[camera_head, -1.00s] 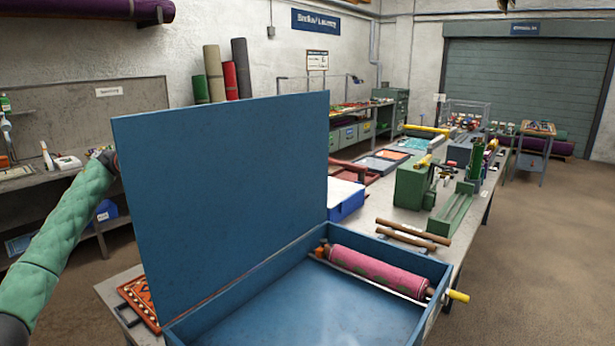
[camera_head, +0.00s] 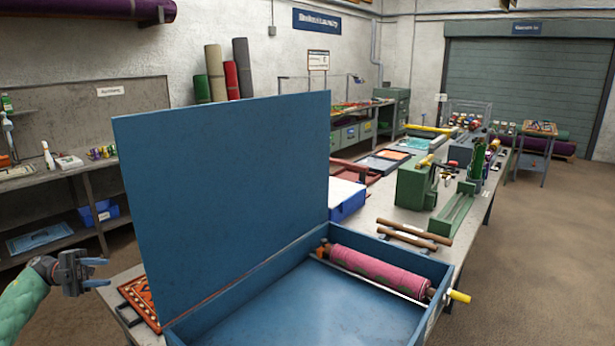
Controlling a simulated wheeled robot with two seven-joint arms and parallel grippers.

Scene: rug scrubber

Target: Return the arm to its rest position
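My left gripper (camera_head: 104,275) is at the lower left, with its green-sleeved arm coming in from the left edge. Its two blue fingers are apart and nothing shows between them. It is in the air, left of the blue box (camera_head: 290,308) and its raised blue lid (camera_head: 225,195). The lid stands upright on the box's left side. A pink roller (camera_head: 380,271) lies across the box near its far end. A yellow handle (camera_head: 459,296) sticks out at the box's right side. My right gripper is not in view.
An orange patterned rug piece (camera_head: 137,300) lies on the table just left of the box. Green machines (camera_head: 415,185) and wooden rods (camera_head: 407,236) stand farther along the table. A shelf bench (camera_head: 85,178) runs along the left wall. The floor at right is clear.

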